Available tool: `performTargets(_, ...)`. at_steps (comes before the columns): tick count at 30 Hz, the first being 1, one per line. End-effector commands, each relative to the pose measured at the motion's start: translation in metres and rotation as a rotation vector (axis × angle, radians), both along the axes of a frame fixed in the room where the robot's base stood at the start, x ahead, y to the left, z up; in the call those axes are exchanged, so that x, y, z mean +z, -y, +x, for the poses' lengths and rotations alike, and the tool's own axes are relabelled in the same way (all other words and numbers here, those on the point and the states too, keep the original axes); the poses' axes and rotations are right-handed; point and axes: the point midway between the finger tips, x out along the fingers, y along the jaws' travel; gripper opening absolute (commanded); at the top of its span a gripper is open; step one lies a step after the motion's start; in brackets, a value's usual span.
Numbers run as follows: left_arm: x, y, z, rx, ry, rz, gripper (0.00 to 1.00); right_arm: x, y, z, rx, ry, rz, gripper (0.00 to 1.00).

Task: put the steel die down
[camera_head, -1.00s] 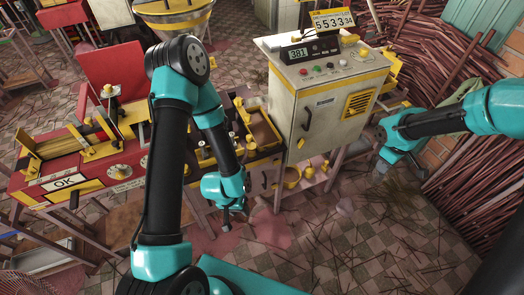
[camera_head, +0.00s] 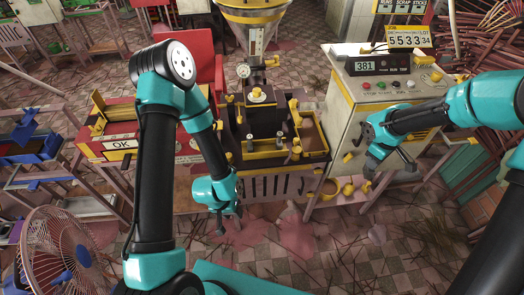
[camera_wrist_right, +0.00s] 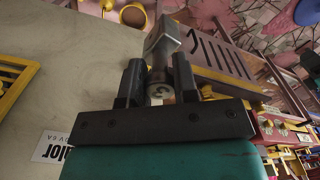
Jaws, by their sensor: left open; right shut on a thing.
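In the right wrist view, the steel die (camera_wrist_right: 162,42) is a grey metal piece with a wide block at its far end and a round end near my palm. My right gripper (camera_wrist_right: 158,82) is shut on it, one dark finger on each side. In the head view my right gripper (camera_head: 384,172) hangs in front of the control cabinet; the die is hard to pick out there. My left gripper (camera_head: 229,214) is open and empty, pointing down, in front of the extruder bench at its left.
The extruder (camera_head: 262,112) stands mid-picture with a yellow-edged tray (camera_head: 312,150) on its right. The control cabinet (camera_head: 345,110) reads 381. A red table with an OK sign (camera_head: 122,144) is at left, a fan (camera_head: 68,252) at lower left. Tiled floor lies in front.

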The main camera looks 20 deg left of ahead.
Motion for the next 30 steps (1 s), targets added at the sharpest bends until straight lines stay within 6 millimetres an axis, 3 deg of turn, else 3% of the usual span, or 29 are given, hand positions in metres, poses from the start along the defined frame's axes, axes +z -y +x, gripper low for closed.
performTargets(6, 0.0, 0.0, 0.0, 0.0, 0.0, 0.0, 0.48, 0.0, -0.006, 0.001, 0.005, 0.001, 0.001, 0.0)
performTargets(11, 0.0, 0.0, 0.0, 0.0, 0.0, 0.0, 0.48, -0.002, -0.038, 0.002, 0.03, 0.002, 0.005, 0.0)
performTargets(14, 0.0, 0.0, 0.0, 0.0, 0.0, 0.0, 0.48, -0.004, -0.072, 0.002, 0.055, 0.001, 0.009, 0.0)
performTargets(20, 0.0, 0.0, 0.0, 0.0, 0.0, 0.0, 0.48, -0.009, -0.162, -0.009, 0.117, 0.001, 0.014, 0.0)
performTargets(30, 0.0, 0.0, 0.0, 0.0, 0.0, 0.0, 0.48, -0.023, -0.303, -0.057, 0.213, 0.002, 0.007, 0.0)
